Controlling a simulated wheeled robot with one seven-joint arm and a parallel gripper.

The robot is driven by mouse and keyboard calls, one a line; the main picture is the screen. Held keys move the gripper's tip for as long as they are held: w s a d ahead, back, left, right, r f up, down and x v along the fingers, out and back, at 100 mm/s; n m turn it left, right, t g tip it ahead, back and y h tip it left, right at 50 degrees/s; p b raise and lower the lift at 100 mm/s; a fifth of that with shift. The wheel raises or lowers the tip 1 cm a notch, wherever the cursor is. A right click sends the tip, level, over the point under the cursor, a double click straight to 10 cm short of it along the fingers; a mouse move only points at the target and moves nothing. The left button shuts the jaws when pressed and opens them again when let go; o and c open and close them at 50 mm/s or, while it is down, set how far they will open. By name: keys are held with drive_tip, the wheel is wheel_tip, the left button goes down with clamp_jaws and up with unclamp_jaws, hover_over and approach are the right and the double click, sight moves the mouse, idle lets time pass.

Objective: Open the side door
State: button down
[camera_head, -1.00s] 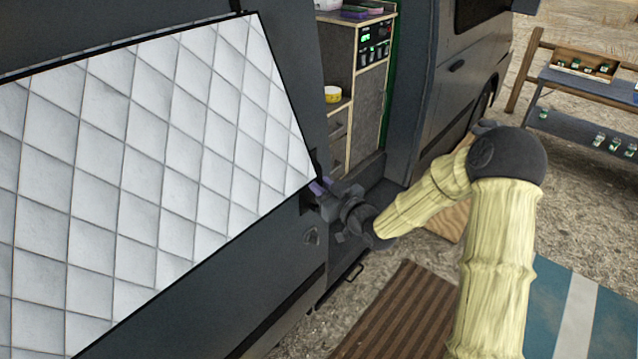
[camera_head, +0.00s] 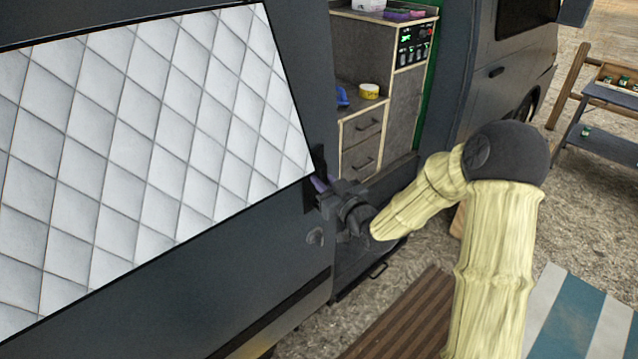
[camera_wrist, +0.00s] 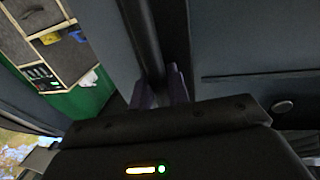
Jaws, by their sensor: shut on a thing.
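The van's dark grey side door (camera_head: 262,230) carries a white quilted window cover and fills the left of the head view. The doorway to its right stands partly open, with the cabinet inside showing. My gripper (camera_head: 318,186) is at the door's right edge, its purple fingertips shut on the door handle. In the wrist view the purple fingers (camera_wrist: 160,90) close around a dark upright bar, the handle (camera_wrist: 143,40), beside the door panel (camera_wrist: 250,50). The exact contact is dark and partly hidden by the gripper body.
Inside the doorway stands a wooden cabinet (camera_head: 375,130) with drawers, a yellow roll (camera_head: 369,91) and a control panel. A step (camera_head: 370,262) lies below the opening. A brown striped mat (camera_head: 405,320) and a blue-white mat (camera_head: 575,315) lie on gravel. A shelf rack (camera_head: 605,115) stands at right.

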drive_tip(key=shift+d+r, duration=0.1)
drive_tip(key=shift+w, duration=0.1)
drive_tip(key=c, duration=1.4)
unclamp_jaws()
drive_tip(key=shift+d, duration=0.15)
